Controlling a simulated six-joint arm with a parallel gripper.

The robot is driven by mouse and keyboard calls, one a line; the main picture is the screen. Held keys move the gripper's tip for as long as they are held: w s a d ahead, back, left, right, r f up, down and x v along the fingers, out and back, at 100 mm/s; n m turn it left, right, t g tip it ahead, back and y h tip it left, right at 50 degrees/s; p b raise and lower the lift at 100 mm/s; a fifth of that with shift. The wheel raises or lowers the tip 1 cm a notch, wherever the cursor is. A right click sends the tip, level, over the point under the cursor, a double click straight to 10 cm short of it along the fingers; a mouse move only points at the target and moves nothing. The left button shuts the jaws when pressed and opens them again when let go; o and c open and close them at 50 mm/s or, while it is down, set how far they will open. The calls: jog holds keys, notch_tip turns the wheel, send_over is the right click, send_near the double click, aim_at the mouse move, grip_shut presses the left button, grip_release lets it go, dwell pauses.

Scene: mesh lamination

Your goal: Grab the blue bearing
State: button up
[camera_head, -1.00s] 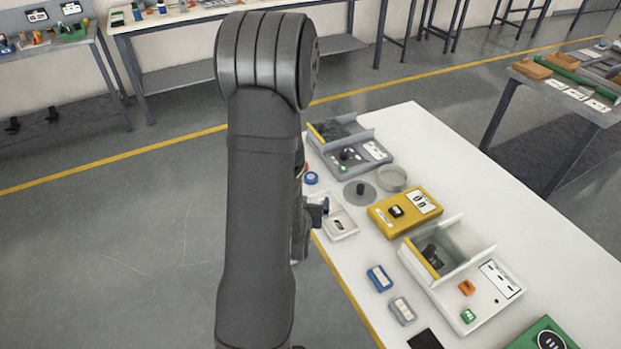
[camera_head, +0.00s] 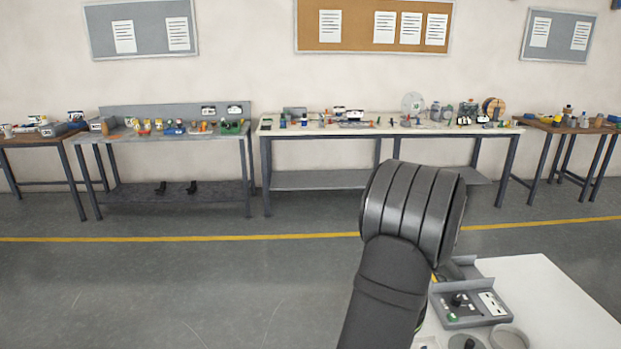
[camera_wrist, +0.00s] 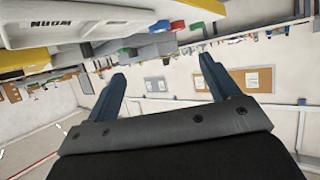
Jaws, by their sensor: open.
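My gripper (camera_wrist: 163,70) shows in the wrist view with its two blue-grey fingers apart and nothing between them. The wrist view is tilted, with the work surface along its top edge and the wall beyond the fingers. A small blue item (camera_wrist: 160,26) sits at the top of that view beside a red one, above the fingertips and apart from them. I cannot tell whether it is the blue bearing. In the head view no blue bearing can be made out, and my gripper is out of sight there.
A white table (camera_head: 552,300) stands at the lower right of the head view. It bears a grey tray (camera_head: 468,303) with small parts and a round grey dish (camera_head: 508,337). Workbenches line the back wall. Open floor lies left of my arm.

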jog(key=c, duration=0.6)
jog(key=w+d+m+g+y, duration=0.1)
jog(key=w+m+g+y, duration=0.3)
jog(key=w, duration=0.8)
notch_tip(320, 180, up, 10)
jog(key=w+d+m+g+h, duration=0.1)
jog(key=w+d+m+g, duration=0.15)
jog(key=m+g, duration=0.35)
jog(key=shift+h, duration=0.3)
jog(key=x, duration=1.1)
jog(key=shift+s+a+f, duration=0.1)
jog(key=shift+s+f, duration=0.1)
jog(key=shift+f, duration=0.3)
jog(key=shift+s+a+x, duration=0.1)
jog(key=shift+x, duration=1.15)
jog(key=shift+s+a+x, duration=0.1)
jog(key=shift+a+x, duration=0.05)
jog(key=shift+x, duration=1.15)
